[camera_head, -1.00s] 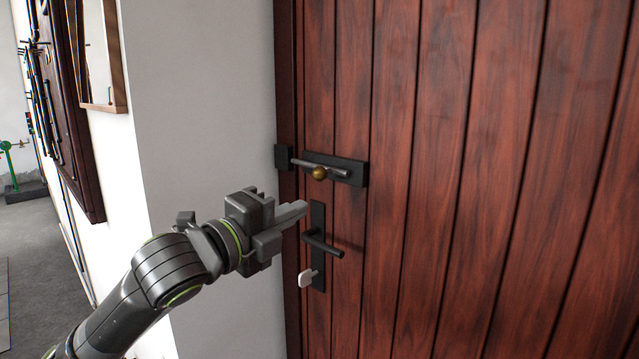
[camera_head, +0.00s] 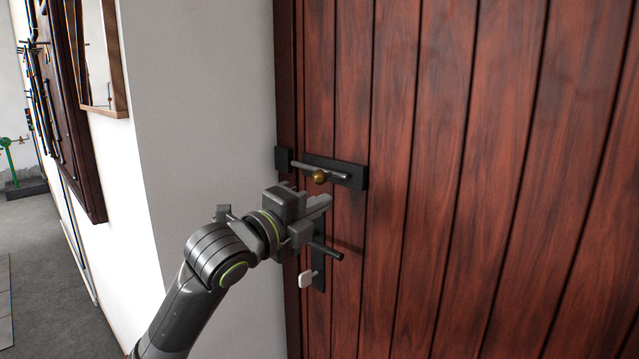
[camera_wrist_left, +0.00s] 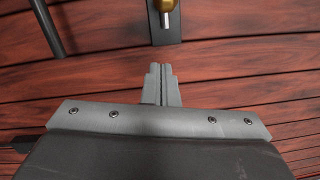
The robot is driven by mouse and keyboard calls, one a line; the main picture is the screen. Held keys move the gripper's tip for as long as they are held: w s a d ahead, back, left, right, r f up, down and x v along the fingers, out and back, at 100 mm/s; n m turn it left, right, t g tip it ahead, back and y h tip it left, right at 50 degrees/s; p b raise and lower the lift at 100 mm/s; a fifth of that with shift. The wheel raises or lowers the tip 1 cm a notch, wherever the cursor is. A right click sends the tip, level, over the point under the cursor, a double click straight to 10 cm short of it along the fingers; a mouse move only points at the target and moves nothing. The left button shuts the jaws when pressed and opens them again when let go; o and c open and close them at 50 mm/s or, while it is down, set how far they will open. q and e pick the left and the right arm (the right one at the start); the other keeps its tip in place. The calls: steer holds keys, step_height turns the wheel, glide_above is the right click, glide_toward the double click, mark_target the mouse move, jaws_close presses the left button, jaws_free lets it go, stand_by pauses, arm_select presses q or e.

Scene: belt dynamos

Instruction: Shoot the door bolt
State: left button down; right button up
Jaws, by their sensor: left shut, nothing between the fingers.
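The door bolt is a grey rod (camera_head: 338,174) with a brass ball knob (camera_head: 320,177) on a black plate (camera_head: 356,177), fixed to the dark red plank door (camera_head: 440,200). The rod's left end reaches the black keeper (camera_head: 283,160) on the frame. The knob also shows at the top of the left wrist view (camera_wrist_left: 167,6). My left gripper (camera_head: 326,204) is shut and empty, just below the knob and apart from it in the head view. In the wrist view its fingertips (camera_wrist_left: 160,68) point toward the knob. My right gripper is out of view.
A black lever handle (camera_head: 332,252) and a white key (camera_head: 306,279) sit on the door below the bolt, partly behind my left gripper. A white wall (camera_head: 200,90) stands left of the door, with a wooden-framed mirror (camera_head: 122,60) further left.

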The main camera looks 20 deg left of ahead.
mark_target(324, 176)
arm_select(q)
steer(key=w+a+p, duration=0.2)
steer(key=w+p, duration=0.1)
steer(key=w, duration=0.2)
steer(key=shift+w+r, duration=0.35)
steer(key=shift+r, duration=0.1)
steer(key=a, duration=0.1)
steer(key=w+a, duration=0.1)
steer(key=a, duration=0.3)
steer(key=shift+w+r+b, duration=0.1)
steer(key=shift+w+b, duration=0.2)
steer(key=shift+b, duration=0.05)
